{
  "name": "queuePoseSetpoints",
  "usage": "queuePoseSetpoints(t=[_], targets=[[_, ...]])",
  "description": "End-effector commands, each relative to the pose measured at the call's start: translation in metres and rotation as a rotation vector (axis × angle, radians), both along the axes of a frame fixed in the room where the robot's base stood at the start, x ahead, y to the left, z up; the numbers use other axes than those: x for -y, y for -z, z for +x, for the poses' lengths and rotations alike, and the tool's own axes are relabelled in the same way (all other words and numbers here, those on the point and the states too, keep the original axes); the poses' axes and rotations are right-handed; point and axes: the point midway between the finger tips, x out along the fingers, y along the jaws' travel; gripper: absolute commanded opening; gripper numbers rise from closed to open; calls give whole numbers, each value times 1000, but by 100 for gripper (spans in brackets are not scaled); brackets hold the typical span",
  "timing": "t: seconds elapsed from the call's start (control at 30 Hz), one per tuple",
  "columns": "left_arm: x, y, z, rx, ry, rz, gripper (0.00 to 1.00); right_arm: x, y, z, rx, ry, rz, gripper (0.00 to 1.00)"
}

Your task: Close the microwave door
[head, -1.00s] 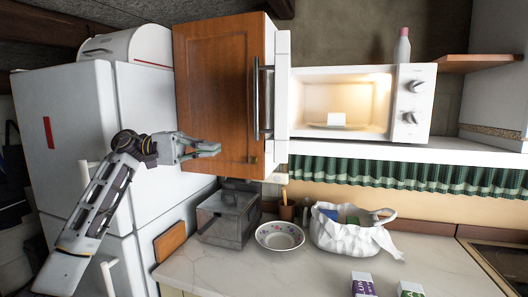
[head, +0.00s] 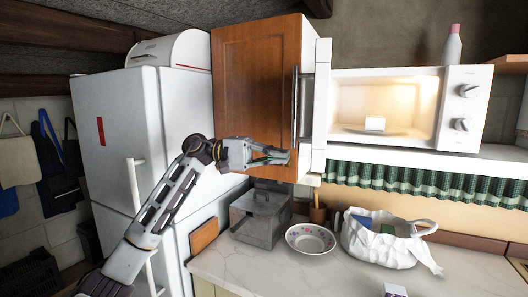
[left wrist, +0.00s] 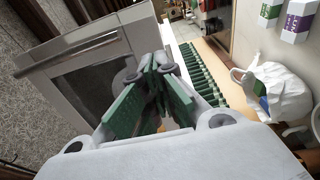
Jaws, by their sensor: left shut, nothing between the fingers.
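The white microwave (head: 466,112) stands on a shelf, its lit cavity open to view with a small white item inside. Its door (head: 322,95) is swung open to the left and shows nearly edge-on, with a handle (head: 295,105) on its left side. My left gripper (head: 287,158) is shut and empty, just left of the door's lower part and in front of the wooden cabinet. In the left wrist view the shut green-padded fingers (left wrist: 158,62) overlap the door's dark window panel (left wrist: 88,88). I cannot tell whether they touch it. My right gripper is not in view.
A wooden cabinet (head: 255,85) stands behind my gripper, with a white fridge (head: 120,125) further left. Below, the counter (head: 275,275) holds a metal box (head: 260,215), a bowl (head: 310,239) and a white bag (head: 380,245). A bottle (head: 453,45) stands on the microwave.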

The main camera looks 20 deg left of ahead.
Motion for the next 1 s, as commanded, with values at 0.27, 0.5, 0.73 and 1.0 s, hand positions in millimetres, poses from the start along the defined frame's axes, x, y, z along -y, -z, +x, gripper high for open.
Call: queuePoseSetpoints(t=[0.27, 0.5, 0.73, 1.0], targets=[[33, -2, 4, -1, 2, 0, 0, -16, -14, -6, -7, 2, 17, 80], [49, -1, 6, -1, 0, 0, 0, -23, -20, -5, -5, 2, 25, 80], [52, 0, 7, -1, -1, 0, 0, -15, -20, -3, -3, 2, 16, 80], [52, 0, 7, -1, -1, 0, 0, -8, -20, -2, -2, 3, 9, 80]])
